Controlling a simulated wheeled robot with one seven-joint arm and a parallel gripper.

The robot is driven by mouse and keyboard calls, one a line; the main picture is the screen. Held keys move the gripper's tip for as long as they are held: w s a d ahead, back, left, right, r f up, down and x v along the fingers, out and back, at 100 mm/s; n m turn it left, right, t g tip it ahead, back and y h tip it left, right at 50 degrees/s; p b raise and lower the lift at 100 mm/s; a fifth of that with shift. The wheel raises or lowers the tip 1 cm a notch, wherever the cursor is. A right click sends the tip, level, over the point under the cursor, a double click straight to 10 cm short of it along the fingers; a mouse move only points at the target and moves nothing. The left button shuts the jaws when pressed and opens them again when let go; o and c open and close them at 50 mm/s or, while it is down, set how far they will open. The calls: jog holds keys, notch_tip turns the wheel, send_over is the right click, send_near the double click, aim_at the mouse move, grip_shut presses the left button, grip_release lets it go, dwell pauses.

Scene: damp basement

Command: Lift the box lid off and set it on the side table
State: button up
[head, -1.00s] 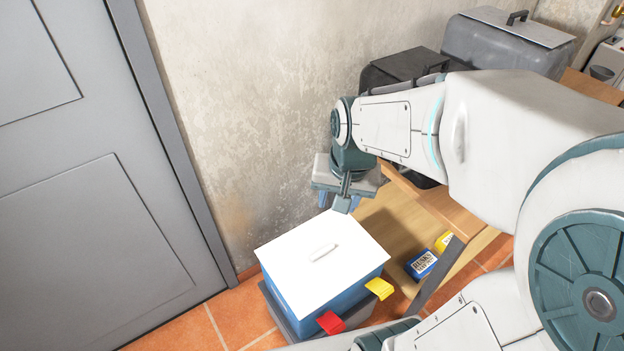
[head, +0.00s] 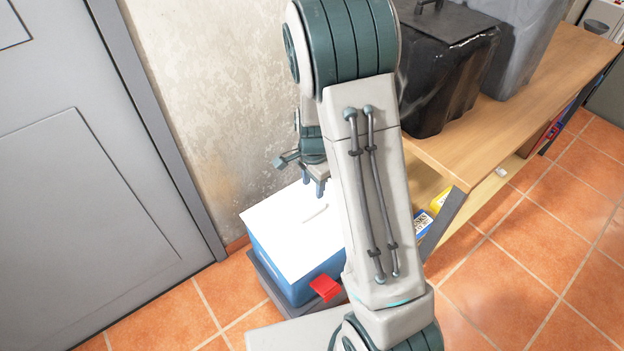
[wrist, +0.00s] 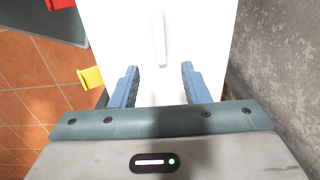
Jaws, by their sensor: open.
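The white lid (head: 280,235) with a raised white bar handle (head: 315,214) lies flat on the blue box (head: 300,286). A red latch tab (head: 325,288) sticks out at the box's front. A yellow tab (wrist: 90,77) shows in the wrist view, where the lid (wrist: 205,22) fills the middle. My gripper (head: 314,188) is open and empty over the lid's far part. In the wrist view, the handle (wrist: 158,40) lines up with the gap between my fingers (wrist: 159,70), beyond their tips. My arm hides part of the lid and box in the head view.
The box stands on a dark grey base (head: 272,287). A wooden table (head: 535,75) at right bears a black bin (head: 445,85) and a grey bin (head: 525,40). Its lower shelf holds blue and yellow packets (head: 422,222). A wall and grey door (head: 75,170) bound the left.

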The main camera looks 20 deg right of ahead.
aim_at(313, 211)
notch_tip(313, 211, down, 12)
jog(key=shift+r+b, duration=0.2)
jog(key=shift+b, duration=0.85)
grip_shut()
jog(key=shift+r, duration=0.15)
